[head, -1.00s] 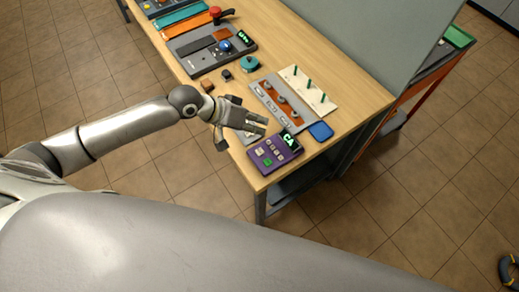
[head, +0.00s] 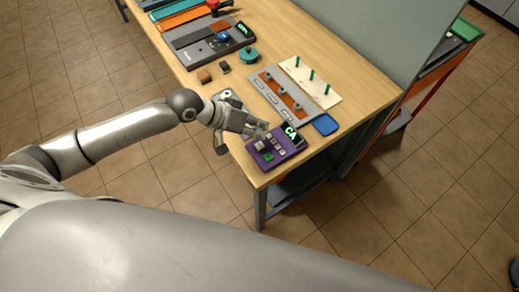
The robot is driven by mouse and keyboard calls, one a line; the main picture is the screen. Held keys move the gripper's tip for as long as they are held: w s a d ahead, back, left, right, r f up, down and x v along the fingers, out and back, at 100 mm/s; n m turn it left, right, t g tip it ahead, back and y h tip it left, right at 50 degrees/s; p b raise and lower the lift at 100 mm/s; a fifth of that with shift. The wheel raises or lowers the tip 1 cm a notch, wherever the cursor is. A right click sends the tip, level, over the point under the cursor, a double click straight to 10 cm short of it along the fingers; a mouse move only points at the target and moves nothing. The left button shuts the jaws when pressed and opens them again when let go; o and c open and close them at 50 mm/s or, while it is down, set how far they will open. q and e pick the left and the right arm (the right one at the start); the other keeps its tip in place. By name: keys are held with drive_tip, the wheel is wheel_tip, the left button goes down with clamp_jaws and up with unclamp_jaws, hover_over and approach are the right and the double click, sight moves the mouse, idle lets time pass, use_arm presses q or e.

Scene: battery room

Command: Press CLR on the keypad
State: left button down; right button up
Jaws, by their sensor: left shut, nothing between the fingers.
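The purple keypad (head: 292,152) lies near the front corner of the wooden table. It has several small pale buttons, a green one, and a dark display (head: 291,134) with green characters that look like "CA". The button labels are too small to read, so I cannot tell which is CLR. My left gripper (head: 262,131) is shut and empty, with its fingertips over the keypad's far left edge. I cannot tell whether it touches a button. My right gripper is not in view.
A blue tray (head: 325,124) lies just right of the keypad. Behind stand a grey panel with an orange strip (head: 285,95), a white board with green pegs (head: 310,80), a teal round object (head: 249,55) and a grey control box (head: 215,46). A grey upright panel (head: 370,35) borders the table.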

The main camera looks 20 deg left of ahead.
sight(258, 142)
use_arm(q)
wheel_tip(258, 142, down, 3)
drive_tip(key=shift+r+b, duration=0.2)
drive_tip(key=shift+b, duration=0.1)
idle(1.0)
drive_tip(key=shift+f, duration=0.4)
drive_tip(key=shift+f, duration=0.45)
idle(0.7)
drive_tip(key=shift+r, duration=0.1)
drive_tip(key=shift+r+p, duration=0.8)
drive_tip(key=shift+p, duration=0.05)
